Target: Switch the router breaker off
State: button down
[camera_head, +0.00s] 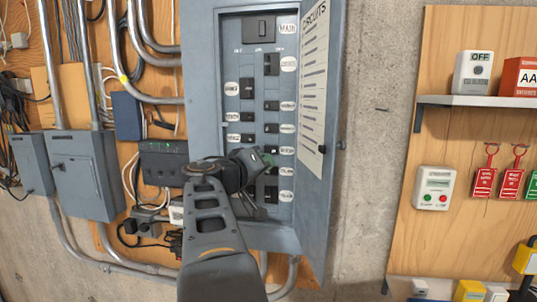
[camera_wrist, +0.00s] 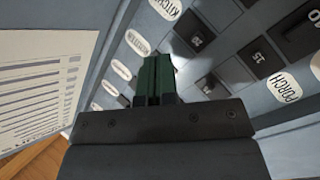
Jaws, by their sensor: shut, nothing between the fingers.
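The grey breaker panel (camera_head: 227,95) stands open on the wall, with two columns of black breakers and white oval labels. A label reading KITCHEN (camera_wrist: 166,8) and one reading PORCH (camera_wrist: 287,86) show there, by black breakers (camera_wrist: 194,35). I cannot tell whether the fingertips touch a breaker.
The panel door (camera_head: 316,130) with a printed circuit list hangs open to the right; the list also shows in the wrist view (camera_wrist: 45,95). A dark box with green lights (camera_head: 163,160) is left of the panel. A shelf (camera_head: 480,101) is at the right.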

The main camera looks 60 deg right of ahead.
jog(key=shift+s+a+b, duration=0.3)
jog(key=shift+a+b, duration=0.2)
jog(key=shift+a, duration=0.45)
jog(key=shift+s+a+b, duration=0.3)
jog(key=shift+a+b, duration=0.25)
jog(key=shift+a, duration=0.35)
jog(key=shift+s+a+b, duration=0.3)
jog(key=shift+a+b, duration=0.2)
jog(key=shift+a, duration=0.45)
